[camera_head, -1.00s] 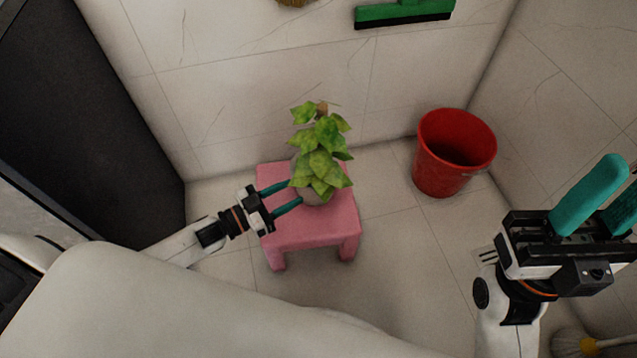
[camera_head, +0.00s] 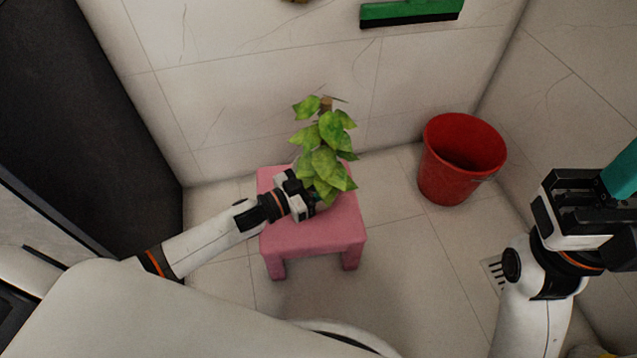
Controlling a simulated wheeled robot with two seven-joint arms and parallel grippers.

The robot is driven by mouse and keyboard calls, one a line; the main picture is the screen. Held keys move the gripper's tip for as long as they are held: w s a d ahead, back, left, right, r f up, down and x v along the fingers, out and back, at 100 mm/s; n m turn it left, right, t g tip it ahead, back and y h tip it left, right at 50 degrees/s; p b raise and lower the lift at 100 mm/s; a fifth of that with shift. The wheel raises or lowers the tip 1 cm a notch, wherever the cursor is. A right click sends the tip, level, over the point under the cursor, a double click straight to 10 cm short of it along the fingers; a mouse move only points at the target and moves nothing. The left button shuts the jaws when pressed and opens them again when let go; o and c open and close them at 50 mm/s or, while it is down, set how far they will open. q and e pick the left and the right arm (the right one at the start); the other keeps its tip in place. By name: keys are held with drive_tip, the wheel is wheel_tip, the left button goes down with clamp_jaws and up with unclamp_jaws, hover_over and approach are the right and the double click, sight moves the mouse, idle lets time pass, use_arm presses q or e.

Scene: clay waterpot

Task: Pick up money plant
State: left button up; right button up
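The money plant (camera_head: 327,153) has green leaves around a brown stake. It stands upright over the pink stool (camera_head: 318,233), and its pot is mostly hidden by leaves and my gripper. My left gripper (camera_head: 312,197) is at the pot's near left side, low under the leaves. Its fingers are hidden by the leaves and the pot, so I cannot tell if they are open or closed on it. My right gripper (camera_head: 625,187) is at the right edge, partly cut off and far from the plant.
A red bucket (camera_head: 457,172) stands on the floor to the right of the stool. A green squeegee (camera_head: 411,13) is on the back wall. A dark panel (camera_head: 85,130) stands at the left. The floor between stool and bucket is clear.

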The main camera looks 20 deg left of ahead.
use_arm(q)
clamp_jaws()
idle(1.2)
drive_tip(key=shift+r, duration=0.1)
